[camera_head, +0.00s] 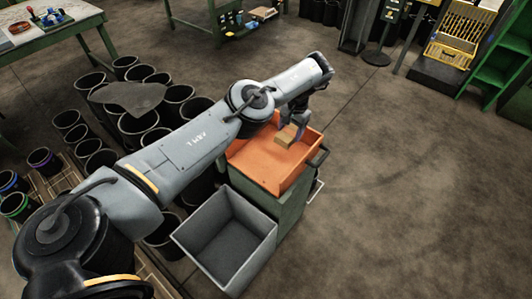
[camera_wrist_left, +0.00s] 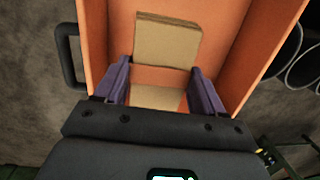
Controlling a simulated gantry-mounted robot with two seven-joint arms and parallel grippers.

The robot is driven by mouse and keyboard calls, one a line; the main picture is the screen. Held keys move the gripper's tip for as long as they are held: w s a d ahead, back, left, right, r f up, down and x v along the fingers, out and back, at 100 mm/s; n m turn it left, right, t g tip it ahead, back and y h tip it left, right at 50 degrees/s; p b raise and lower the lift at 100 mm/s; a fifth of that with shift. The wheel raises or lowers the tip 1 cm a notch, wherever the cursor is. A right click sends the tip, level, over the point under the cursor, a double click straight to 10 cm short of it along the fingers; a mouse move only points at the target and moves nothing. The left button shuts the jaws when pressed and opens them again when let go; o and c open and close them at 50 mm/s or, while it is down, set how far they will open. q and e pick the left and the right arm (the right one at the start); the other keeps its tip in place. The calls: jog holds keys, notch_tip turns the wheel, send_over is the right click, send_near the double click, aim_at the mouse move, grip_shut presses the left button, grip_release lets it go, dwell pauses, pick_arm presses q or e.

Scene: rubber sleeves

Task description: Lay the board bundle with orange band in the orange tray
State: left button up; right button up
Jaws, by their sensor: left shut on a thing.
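The board bundle with orange band (camera_head: 286,136) is a tan stack inside the orange tray (camera_head: 262,165), towards its far right part. In the left wrist view the bundle (camera_wrist_left: 167,42) runs between the purple fingers, with an orange stripe across its middle. My left gripper (camera_head: 299,127) reaches down into the tray and is shut on the bundle; it also shows in the left wrist view (camera_wrist_left: 160,86). The tray (camera_wrist_left: 234,55) surrounds the bundle there. I cannot tell whether the bundle touches the tray floor. My right gripper is not in view.
The tray sits on a green cabinet (camera_head: 292,207) with a dark handle. An empty grey bin (camera_head: 228,240) is in front of it. Several black sleeves (camera_head: 137,125) stand left, partly behind my arm. The floor to the right is clear.

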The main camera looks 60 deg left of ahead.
pick_arm(q)
jog(key=shift+s+a+f+p, duration=0.2)
jog(key=shift+s+p, duration=0.15)
jog(key=shift+p, duration=0.15)
jog(key=shift+s+a+f+p, duration=0.15)
jog(key=shift+s+p, duration=0.15)
jog(key=shift+p, duration=0.15)
jog(key=s+a+f+b, duration=0.1)
jog(key=s+a+f, duration=0.2)
jog(key=s+f, duration=0.1)
jog(key=s, duration=0.1)
jog(key=s+a+f+b, duration=0.1)
jog(key=s+a+f, duration=0.1)
jog(key=shift+s+a+b, duration=0.3)
jog(key=shift+s+b, duration=0.05)
jog(key=shift+s, duration=0.05)
jog(key=shift+f+b, duration=1.05)
jog(key=shift+f, duration=1)
jog(key=shift+s, duration=0.1)
jog(key=o, duration=1.4)
jog(key=shift+o, duration=0.2)
